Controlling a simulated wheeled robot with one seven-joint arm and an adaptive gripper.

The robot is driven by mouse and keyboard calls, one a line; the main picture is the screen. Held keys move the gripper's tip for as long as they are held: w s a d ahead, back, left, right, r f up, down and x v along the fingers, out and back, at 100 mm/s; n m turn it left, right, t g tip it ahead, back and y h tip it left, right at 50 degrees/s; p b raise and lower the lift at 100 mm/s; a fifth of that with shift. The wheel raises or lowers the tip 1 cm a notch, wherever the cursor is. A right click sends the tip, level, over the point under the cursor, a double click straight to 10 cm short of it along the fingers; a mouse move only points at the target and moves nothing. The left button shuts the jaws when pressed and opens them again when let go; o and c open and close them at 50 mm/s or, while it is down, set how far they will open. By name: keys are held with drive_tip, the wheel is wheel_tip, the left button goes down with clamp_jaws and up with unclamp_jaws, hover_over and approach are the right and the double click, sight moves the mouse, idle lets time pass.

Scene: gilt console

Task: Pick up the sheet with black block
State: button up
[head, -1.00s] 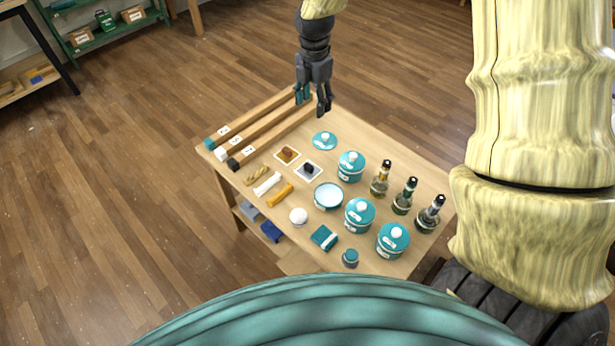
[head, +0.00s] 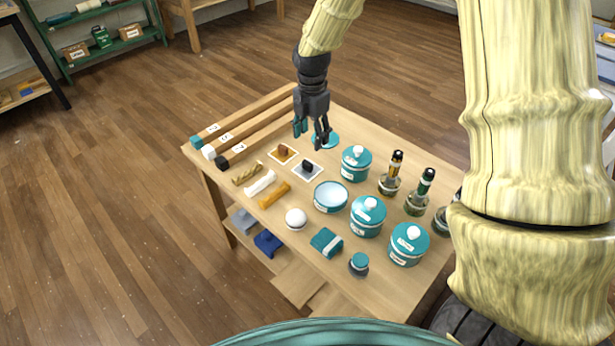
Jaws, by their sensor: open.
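The sheet with the black block (head: 307,169) lies flat on the wooden table. It is a small pale sheet with a dark block standing on it. My gripper (head: 311,138) is open and empty. It points down, a little above and behind this sheet in the head view, near the teal lid. A similar sheet with a brown block (head: 283,153) lies just to the left. The gripper's exact height over the table cannot be told.
A teal lid (head: 328,139) lies partly behind my gripper. Teal jars (head: 356,164), an open bowl (head: 330,197) and bottles (head: 390,178) stand to the right. Long wooden bars (head: 245,118) lie at the left. Rolls (head: 260,183) and a white ball (head: 296,219) are nearer.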

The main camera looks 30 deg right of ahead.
hover_over(307, 163)
drive_tip(key=d, duration=0.1)
drive_tip(key=shift+s+f, duration=0.1)
drive_tip(key=shift+f, duration=2.95)
drive_tip(key=shift+a+f+b, duration=0.15)
drive_tip(key=shift+a+f, duration=0.05)
drive_tip(key=shift+f, duration=0.95)
drive_tip(key=shift+a+f+b, duration=0.15)
drive_tip(key=shift+a+f, duration=0.05)
drive_tip(key=shift+f, duration=1.3)
drive_tip(key=shift+c, duration=0.5)
drive_tip(key=c, duration=0.7)
